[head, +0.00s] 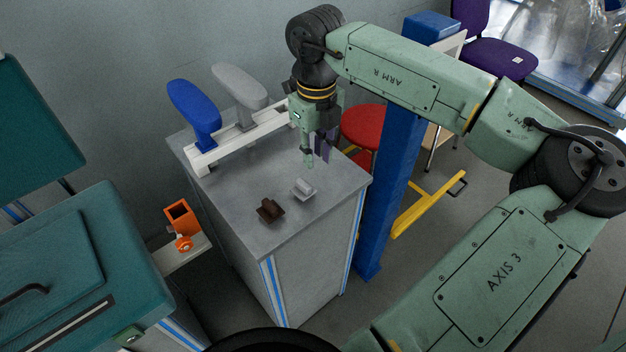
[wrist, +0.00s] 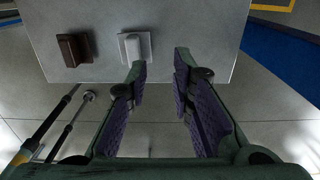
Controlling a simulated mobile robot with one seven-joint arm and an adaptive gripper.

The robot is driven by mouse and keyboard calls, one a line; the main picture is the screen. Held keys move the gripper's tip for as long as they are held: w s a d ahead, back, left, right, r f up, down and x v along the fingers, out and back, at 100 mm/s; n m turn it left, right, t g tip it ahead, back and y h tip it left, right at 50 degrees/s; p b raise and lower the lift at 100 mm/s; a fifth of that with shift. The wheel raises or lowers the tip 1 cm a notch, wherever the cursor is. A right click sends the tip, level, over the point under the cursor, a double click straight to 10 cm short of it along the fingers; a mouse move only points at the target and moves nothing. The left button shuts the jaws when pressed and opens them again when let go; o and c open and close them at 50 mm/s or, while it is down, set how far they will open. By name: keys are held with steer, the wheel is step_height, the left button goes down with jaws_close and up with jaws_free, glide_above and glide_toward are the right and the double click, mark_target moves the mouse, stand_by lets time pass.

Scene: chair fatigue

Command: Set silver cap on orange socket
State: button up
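The silver cap (head: 303,189) lies on the grey top of the cabinet, near its front right part. It also shows in the wrist view (wrist: 134,47), just beyond the left fingertip. The orange socket (head: 182,218) is a square, open-topped box left of the cabinet, lower than its top. It is not in the wrist view. My gripper (head: 317,158) points down above the cabinet top, behind the silver cap in the head view. In the wrist view my gripper (wrist: 160,66) has its purple-padded fingers apart with nothing between them.
A dark brown cap (head: 270,210) lies left of the silver cap. A white rail (head: 238,144) with blue and grey armrests stands at the cabinet's back. A blue column (head: 387,190) rises to the right. A teal box (head: 85,270) is at the front left.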

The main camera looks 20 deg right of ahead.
step_height(320, 180, up, 12)
stand_by(0.6)
